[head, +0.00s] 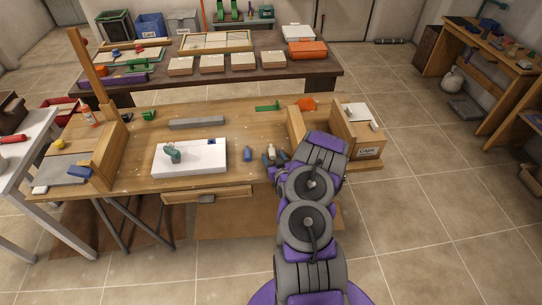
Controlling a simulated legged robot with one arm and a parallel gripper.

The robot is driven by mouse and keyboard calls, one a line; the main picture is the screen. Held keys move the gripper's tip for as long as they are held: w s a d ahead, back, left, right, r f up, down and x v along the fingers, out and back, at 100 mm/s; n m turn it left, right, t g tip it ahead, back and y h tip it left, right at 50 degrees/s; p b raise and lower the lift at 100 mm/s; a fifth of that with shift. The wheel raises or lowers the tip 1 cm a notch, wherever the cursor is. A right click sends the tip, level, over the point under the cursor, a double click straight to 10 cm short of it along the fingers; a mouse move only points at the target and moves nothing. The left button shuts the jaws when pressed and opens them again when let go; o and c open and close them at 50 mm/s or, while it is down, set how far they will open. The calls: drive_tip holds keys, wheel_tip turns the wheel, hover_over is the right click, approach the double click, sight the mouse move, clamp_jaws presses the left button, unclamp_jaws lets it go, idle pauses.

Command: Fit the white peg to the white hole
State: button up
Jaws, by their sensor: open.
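A white block (205,160) lies on the near wooden workbench, left of centre. A small dark square opening (211,141) shows near its far right corner. A grey-green rounded object (172,153) stands on its left part. A small pale upright piece (271,150), perhaps the white peg, stands right of the block. My gripper (275,160) is open, low over the bench beside this pale piece. I cannot tell whether they touch. My arm hides part of the bench's right side, and the white hole cannot be made out clearly.
A small blue piece (248,154) stands between the block and my gripper. A grey bar (197,123) lies behind the block. A wooden box (357,138) is at the right, near my arm. A green tool (267,107) lies at the back. Bare bench lies around the block.

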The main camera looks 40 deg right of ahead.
sight(272, 151)
drive_tip(key=shift+x, duration=1.1)
drive_tip(key=shift+d+f, duration=0.2)
drive_tip(key=shift+d, duration=0.35)
drive_tip(key=shift+a, duration=0.25)
drive_tip(key=c, duration=0.5)
drive_tip(key=shift+d, duration=0.1)
clamp_jaws()
drive_tip(key=shift+r, duration=0.15)
